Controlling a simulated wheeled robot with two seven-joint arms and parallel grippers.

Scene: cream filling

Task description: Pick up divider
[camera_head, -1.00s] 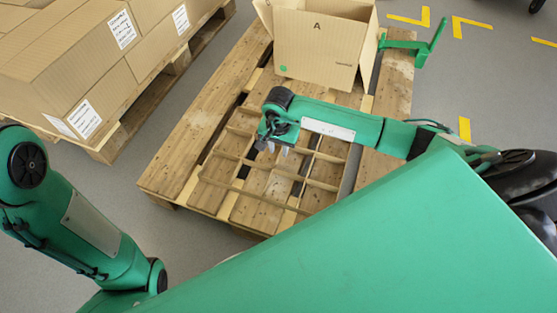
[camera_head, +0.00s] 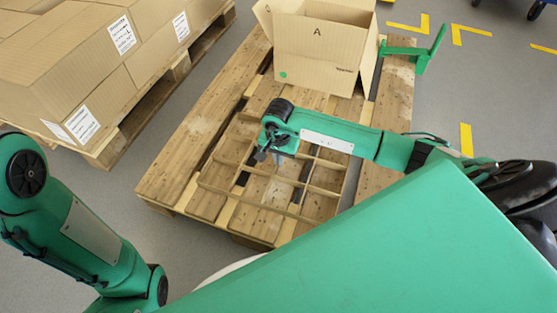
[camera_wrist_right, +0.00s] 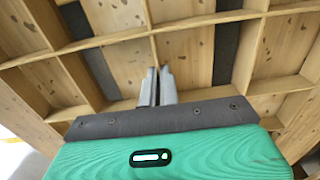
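The divider (camera_head: 229,160) is a light brown lattice of thin crossing walls, lying flat over the wooden pallet in the head view. Its walls and open cells fill the right wrist view (camera_wrist_right: 202,22). My right gripper (camera_head: 274,160) points down at the middle of the lattice. In the right wrist view its two grey fingers (camera_wrist_right: 159,88) are close together, one on each side of a thin divider wall. Whether the divider is clear of the pallet cannot be told. Of my left arm, only green links show at the lower left; its gripper is out of view.
An open cardboard box marked A (camera_head: 318,50) stands on the pallet (camera_head: 180,150) behind the divider. A green bracket (camera_head: 420,60) is at the pallet's right. Stacked cartons (camera_head: 60,70) stand on another pallet at the left. Grey floor lies between the pallets.

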